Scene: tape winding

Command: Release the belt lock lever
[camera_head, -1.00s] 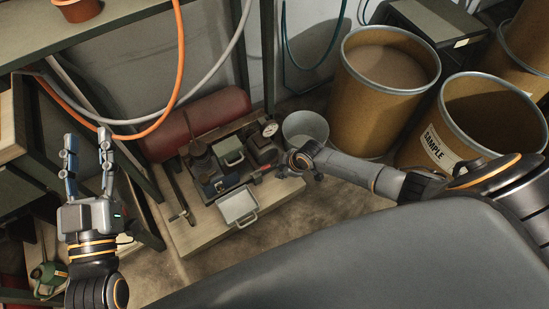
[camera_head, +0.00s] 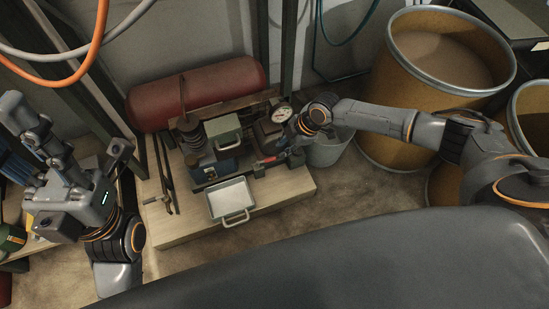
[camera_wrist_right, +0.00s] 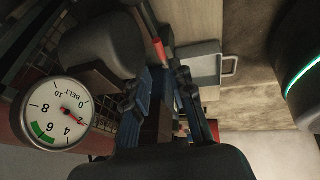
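A lever with a red handle (camera_head: 271,160) sits at the front right of the machine (camera_head: 203,176). Its red part (camera_wrist_right: 159,48) also shows in the right wrist view, just beyond my fingertips. My right gripper (camera_head: 291,157) is at the machine's right side, close to the lever. In the right wrist view its fingers (camera_wrist_right: 162,82) are apart, with the red part roughly in line with the gap; I cannot tell whether they touch it. A dial marked BELT (camera_wrist_right: 60,114) reads near 2; it also shows in the head view (camera_head: 282,114). My left gripper (camera_head: 55,150) is away at the left, its fingers apart.
A white tray with a handle (camera_head: 232,199) is at the machine's front, on a wooden platform (camera_head: 285,196). A grey bucket (camera_head: 328,151) stands right of the machine, a brown drum (camera_head: 400,125) beyond. A red cylinder (camera_head: 215,85) lies behind. Orange hose (camera_head: 92,52) hangs upper left.

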